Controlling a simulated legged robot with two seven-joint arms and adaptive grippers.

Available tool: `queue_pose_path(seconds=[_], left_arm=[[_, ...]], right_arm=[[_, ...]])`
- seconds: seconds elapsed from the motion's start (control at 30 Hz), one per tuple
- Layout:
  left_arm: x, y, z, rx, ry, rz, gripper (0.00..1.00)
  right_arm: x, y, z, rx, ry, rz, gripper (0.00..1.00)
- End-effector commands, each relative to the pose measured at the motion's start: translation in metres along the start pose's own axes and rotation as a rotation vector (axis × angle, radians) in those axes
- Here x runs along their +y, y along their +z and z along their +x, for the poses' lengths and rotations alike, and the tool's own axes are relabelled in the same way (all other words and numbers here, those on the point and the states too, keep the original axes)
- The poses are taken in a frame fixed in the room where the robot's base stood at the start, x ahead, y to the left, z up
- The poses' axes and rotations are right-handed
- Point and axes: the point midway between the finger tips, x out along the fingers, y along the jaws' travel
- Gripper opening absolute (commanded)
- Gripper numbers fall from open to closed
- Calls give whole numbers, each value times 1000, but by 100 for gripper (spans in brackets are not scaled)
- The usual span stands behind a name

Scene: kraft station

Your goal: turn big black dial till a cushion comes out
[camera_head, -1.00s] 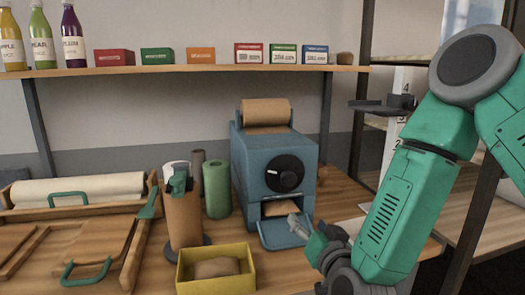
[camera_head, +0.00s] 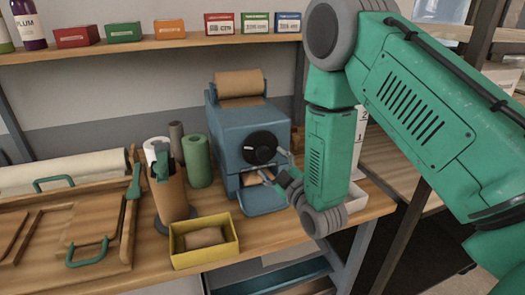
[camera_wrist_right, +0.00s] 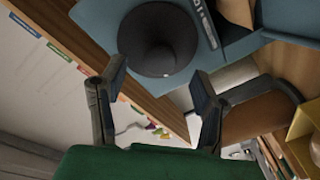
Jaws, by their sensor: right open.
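The big black dial (camera_head: 260,148) is on the front of a blue-grey machine (camera_head: 232,130) with a brown paper roll (camera_head: 240,83) on top. My right gripper (camera_head: 274,167) is open and empty, just in front of the dial at its lower right. In the right wrist view, the dial (camera_wrist_right: 157,38) lies ahead, roughly between the open fingertips (camera_wrist_right: 158,82), with no clear contact. Below the dial, brown paper shows in the machine's opening (camera_head: 253,178), partly hidden by the gripper. My left gripper is not in view.
A yellow box (camera_head: 205,257) holding a brown cushion (camera_head: 204,237) stands front left of the machine. A green roll (camera_head: 197,160) and a brown container (camera_head: 172,195) stand to its left. A shelf (camera_head: 150,45) with small boxes runs behind.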

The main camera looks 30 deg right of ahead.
Motion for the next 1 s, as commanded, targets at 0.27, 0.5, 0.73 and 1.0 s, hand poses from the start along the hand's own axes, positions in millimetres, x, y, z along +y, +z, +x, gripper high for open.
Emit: queue_pose_path(seconds=[0.27, 0.5, 0.73, 1.0], left_arm=[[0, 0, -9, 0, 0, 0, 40], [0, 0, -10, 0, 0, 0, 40], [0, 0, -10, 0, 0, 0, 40], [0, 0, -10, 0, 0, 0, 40]], right_arm=[[1, -1, 45, 1, 1, 3, 56], [0, 0, 56, 0, 0, 2, 56], [0, 0, 56, 0, 0, 2, 49], [0, 0, 56, 0, -1, 3, 4]])
